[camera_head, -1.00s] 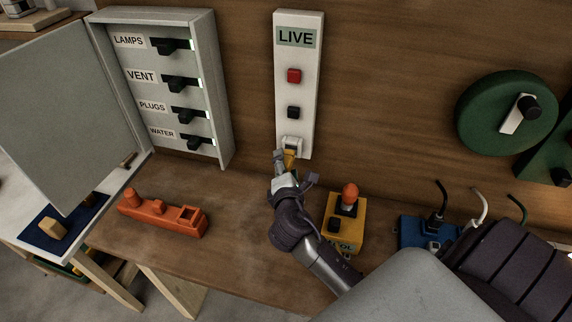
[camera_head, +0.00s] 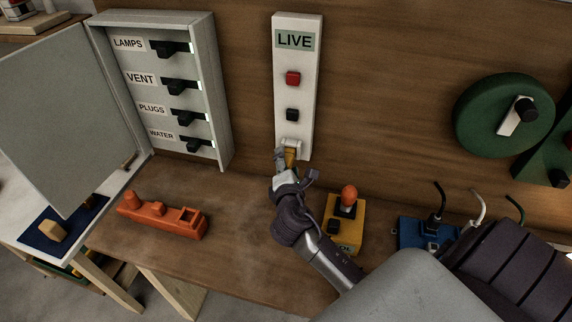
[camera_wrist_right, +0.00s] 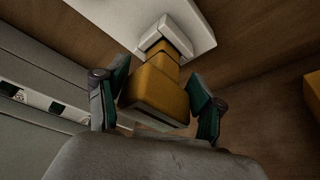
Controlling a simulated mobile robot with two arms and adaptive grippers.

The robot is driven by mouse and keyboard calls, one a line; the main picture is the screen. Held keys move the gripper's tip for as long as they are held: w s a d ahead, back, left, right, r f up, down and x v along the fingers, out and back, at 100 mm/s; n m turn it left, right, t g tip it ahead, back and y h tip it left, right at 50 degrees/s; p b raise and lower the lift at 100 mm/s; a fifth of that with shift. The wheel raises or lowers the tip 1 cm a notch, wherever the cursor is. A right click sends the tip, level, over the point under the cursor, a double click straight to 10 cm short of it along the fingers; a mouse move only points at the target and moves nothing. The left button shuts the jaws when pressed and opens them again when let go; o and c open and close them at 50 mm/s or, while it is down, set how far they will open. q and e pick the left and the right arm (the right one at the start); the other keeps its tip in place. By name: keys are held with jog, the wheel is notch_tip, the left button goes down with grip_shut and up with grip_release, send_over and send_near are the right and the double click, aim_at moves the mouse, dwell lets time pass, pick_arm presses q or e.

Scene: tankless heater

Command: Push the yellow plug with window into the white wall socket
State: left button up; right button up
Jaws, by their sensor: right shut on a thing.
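The yellow plug (camera_wrist_right: 155,95) sits between the two fingers of my right gripper (camera_wrist_right: 158,105), which is shut on it. In the right wrist view the plug's narrow far end meets the white wall socket (camera_wrist_right: 165,35); I cannot tell how deep it sits. In the head view the socket (camera_head: 291,144) is at the bottom of the white LIVE panel, and only a little of the plug (camera_head: 290,158) shows beside my right gripper (camera_head: 284,161). My left gripper is not in view.
The LIVE panel (camera_head: 296,60) carries a red button (camera_head: 293,78) and a black button (camera_head: 292,114). A yellow box with an orange knob (camera_head: 348,194) stands right of my arm. An orange toy boat (camera_head: 165,215) lies left. A grey switch cabinet (camera_head: 222,90) hangs open at the left.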

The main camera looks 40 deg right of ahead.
jog(key=shift+w+d, duration=0.7)
jog(key=shift+d, duration=0.1)
jog(key=o, duration=1.8)
jog(key=shift+c, duration=0.2)
jog(key=shift+s+a, duration=0.15)
jog(key=shift+s, duration=0.05)
jog(key=v, duration=1.1)
jog(key=shift+s+a, duration=0.15)
jog(key=shift+s, duration=0.1)
